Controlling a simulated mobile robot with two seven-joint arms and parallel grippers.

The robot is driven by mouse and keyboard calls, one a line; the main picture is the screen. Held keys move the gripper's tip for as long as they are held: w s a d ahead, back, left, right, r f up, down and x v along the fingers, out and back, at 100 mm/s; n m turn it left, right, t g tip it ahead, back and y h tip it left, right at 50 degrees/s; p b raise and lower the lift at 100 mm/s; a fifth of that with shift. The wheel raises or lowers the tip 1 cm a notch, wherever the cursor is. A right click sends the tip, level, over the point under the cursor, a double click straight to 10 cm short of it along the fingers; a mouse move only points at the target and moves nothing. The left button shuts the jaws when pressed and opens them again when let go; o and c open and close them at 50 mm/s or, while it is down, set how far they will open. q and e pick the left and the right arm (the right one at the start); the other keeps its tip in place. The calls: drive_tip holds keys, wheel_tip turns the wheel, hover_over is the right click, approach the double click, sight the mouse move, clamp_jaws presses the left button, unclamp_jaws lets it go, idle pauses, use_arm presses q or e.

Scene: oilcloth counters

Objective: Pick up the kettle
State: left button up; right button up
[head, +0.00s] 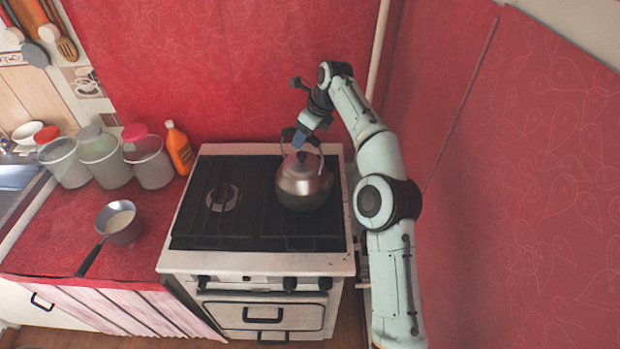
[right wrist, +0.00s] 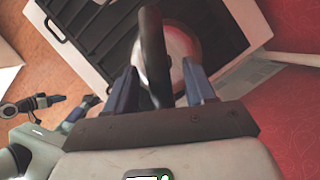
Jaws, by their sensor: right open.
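A metal kettle (head: 304,187) with a dark lid knob and an arched handle stands upright on the right side of the black stove top (head: 240,232). My right gripper (head: 298,138) is at the top of the handle, coming from above. In the right wrist view my right gripper (right wrist: 160,88) is open, with the dark kettle handle (right wrist: 153,50) between its two blue fingers. The kettle body (right wrist: 180,48) shows behind the handle and is partly hidden by it. I cannot tell whether a finger touches the handle. My left gripper is not in view in the head view.
A saucepan (head: 122,226) with a pale content stands on the red counter (head: 150,212) left of the stove. Several lidded containers (head: 101,153) and an orange bottle (head: 178,150) stand behind it. A red wall (head: 520,180) is close on the right. The stove's left side is free.

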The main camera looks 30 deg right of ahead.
drive_tip(key=shift+w+a+f, duration=0.25)
drive_tip(key=shift+w+f, duration=0.1)
drive_tip(key=shift+w, duration=0.05)
clamp_jaws()
idle(1.1)
drive_tip(key=shift+r, duration=0.1)
